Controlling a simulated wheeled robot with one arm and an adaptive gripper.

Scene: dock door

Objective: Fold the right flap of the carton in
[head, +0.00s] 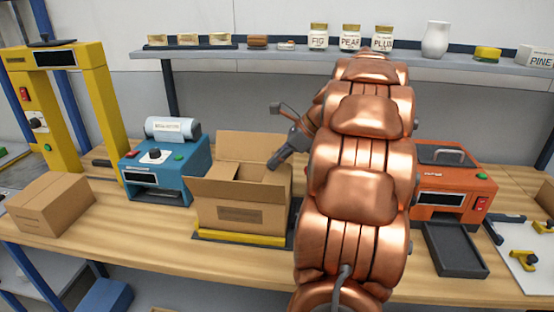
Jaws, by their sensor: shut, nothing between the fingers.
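The open brown carton (240,217) sits on a dark base with a yellow front bar on the bench. Its back flap stands up, and its front flap stands up and leans toward me. A panel at the left of the opening looks like the left flap lying inward. The right flap is hard to make out; my gripper and arm cover much of that side. My gripper (273,163) is shut and empty, pointing down and left over the right part of the opening. I cannot tell whether it touches the cardboard.
A blue machine (165,170) stands close left of the carton, and an orange machine (450,185) with a dark tray stands to the right. A closed carton (52,205) and a yellow frame (105,95) are at left. A shelf (280,60) with jars runs behind.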

